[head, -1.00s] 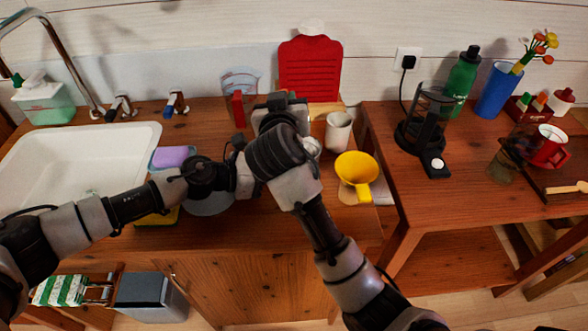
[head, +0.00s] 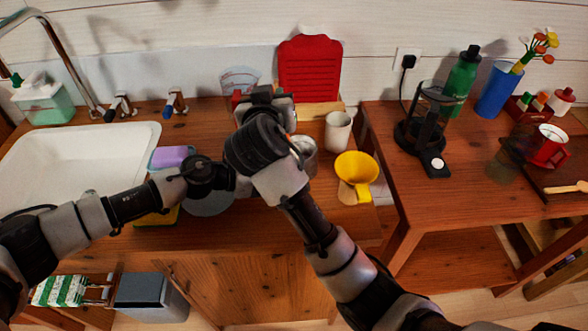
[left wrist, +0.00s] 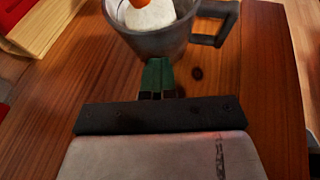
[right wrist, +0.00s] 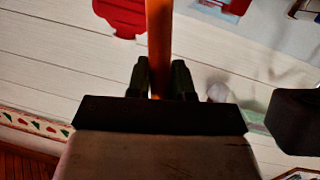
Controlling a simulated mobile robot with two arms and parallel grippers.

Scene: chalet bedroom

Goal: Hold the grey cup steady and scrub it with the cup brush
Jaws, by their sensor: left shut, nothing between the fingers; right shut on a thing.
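The grey cup (left wrist: 168,38) stands upright on the wooden counter in the left wrist view, its handle to the right. In the head view the cup (head: 307,158) is partly hidden behind my right wrist. My left gripper (left wrist: 158,68) is shut and empty, its tips close against the cup's wall; I cannot tell if they touch. The cup brush's white head (left wrist: 149,13) is inside the cup's mouth. My right gripper (right wrist: 160,78) is shut on the brush's orange handle (right wrist: 160,40).
A white cup (head: 338,132) and a yellow funnel (head: 356,172) stand right of the grey cup. A red board (head: 309,68) leans at the wall behind. The sink (head: 70,165) and a purple sponge (head: 172,156) are to the left.

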